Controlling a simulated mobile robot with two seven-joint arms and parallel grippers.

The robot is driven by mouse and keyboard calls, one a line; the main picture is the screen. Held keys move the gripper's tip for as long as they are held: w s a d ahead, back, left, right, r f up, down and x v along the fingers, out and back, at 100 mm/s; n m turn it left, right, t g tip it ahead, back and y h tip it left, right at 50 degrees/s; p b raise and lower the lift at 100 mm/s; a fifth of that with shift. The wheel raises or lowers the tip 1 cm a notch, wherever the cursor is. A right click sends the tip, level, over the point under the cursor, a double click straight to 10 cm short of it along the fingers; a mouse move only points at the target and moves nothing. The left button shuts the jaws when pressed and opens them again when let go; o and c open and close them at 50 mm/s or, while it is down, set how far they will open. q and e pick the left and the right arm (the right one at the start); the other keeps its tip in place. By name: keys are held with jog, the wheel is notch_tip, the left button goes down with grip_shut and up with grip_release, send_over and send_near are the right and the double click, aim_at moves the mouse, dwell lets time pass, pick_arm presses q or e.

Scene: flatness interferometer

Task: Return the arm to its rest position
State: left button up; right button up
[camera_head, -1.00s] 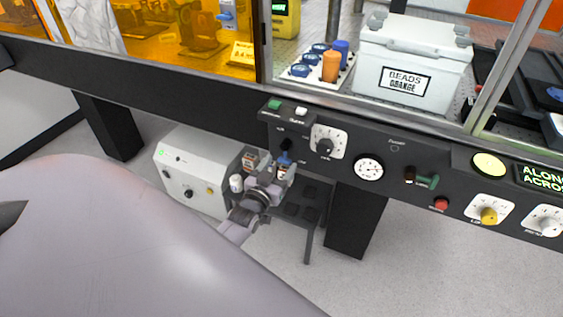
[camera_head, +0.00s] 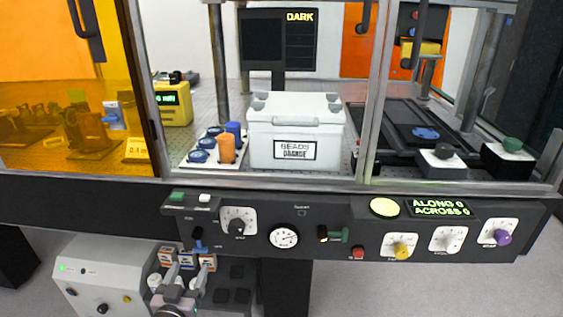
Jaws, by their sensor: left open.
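My left gripper (camera_head: 185,279) shows at the bottom left of the head view, below the front control panel (camera_head: 290,212). Its two grey fingers point up and stand apart, with nothing seen between them. It is in front of the small boxes on the low shelf, near the white cabinet. Whether it touches them I cannot tell. Most of the left arm is below the picture. My right gripper is not in view.
The panel carries a dial gauge (camera_head: 284,237), a red button (camera_head: 358,253) and several knobs. A white cabinet (camera_head: 100,270) stands at lower left. Small boxes (camera_head: 207,262) sit beside it. Behind the window frame is a white BEADS case (camera_head: 296,130). Floor at lower right is clear.

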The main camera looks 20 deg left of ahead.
pick_arm(q)
jog(key=s+d+f+m+g+h, duration=0.2)
jog(key=s+d+g+h, duration=0.1)
jog(key=s+d, duration=0.5)
jog(key=s+d+f+m+g+h+p, duration=0.1)
jog(key=s+d+f+m+g+h, duration=0.2)
jog(key=s+d, duration=0.6)
jog(key=shift+s+d+g+h, duration=0.2)
jog(key=shift+s+g+h, duration=0.1)
jog(key=shift+s+g, duration=0.3)
dwell(0.4)
